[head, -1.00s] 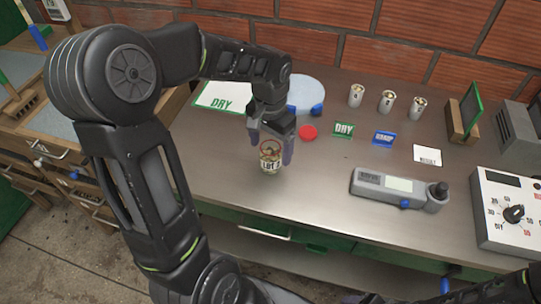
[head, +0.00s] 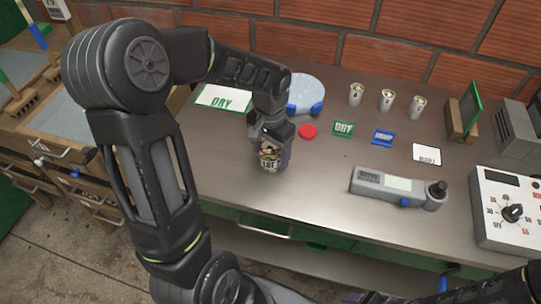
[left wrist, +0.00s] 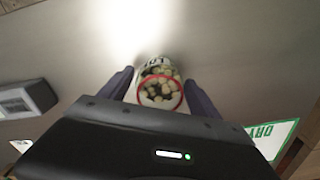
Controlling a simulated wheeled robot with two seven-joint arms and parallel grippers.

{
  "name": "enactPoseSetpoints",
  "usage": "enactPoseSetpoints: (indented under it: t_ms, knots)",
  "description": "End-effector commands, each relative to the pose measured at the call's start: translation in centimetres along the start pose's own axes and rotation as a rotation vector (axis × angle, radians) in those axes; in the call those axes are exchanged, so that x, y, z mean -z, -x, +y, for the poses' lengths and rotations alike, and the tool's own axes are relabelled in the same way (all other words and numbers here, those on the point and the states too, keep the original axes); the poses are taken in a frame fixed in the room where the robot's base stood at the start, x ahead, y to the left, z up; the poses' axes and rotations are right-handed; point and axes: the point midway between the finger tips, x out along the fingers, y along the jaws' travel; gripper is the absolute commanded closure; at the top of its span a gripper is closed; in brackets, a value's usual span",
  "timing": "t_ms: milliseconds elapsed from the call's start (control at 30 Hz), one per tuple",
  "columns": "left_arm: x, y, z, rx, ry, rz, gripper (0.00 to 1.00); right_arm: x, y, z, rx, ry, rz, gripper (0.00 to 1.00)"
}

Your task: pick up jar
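The jar (head: 270,163) is clear, holds pale beans and has a white "LOT" label. It stands upright near the table's front edge. My left gripper (head: 270,148) is lowered over it, with a purple-grey finger at each side. In the left wrist view, the open-topped jar (left wrist: 160,84) with a red ring at its rim lies between the two fingertips of the gripper (left wrist: 160,90). The fingers look open, with a narrow gap to the jar; contact is hard to judge. My right gripper is out of view.
A red lid (head: 307,131) lies behind the jar. A DRY sheet (head: 223,98), a blue-grey round plate (head: 305,92), small cards and several labelled cups (head: 387,101) are behind. A grey meter (head: 398,188) lies to the right, with a dial box (head: 510,212) beyond. Bare table lies between.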

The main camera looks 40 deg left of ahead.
Motion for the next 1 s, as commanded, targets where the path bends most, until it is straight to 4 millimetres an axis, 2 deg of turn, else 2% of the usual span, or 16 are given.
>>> enactPoseSetpoints:
  t_ms: [67, 833, 1000]
  knots:
    - [0.0, 0.01, 0.0, 0.0, 0.0, 0.0, 0.35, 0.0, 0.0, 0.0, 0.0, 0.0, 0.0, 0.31]
    - [0.0, 0.0, 0.0, 0.0, 0.0, 0.0, 0.98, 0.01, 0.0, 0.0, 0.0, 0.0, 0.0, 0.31]
    - [0.03, 0.05, -0.01, 0.0, 0.0, 0.001, 1.0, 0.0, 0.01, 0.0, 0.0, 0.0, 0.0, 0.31]
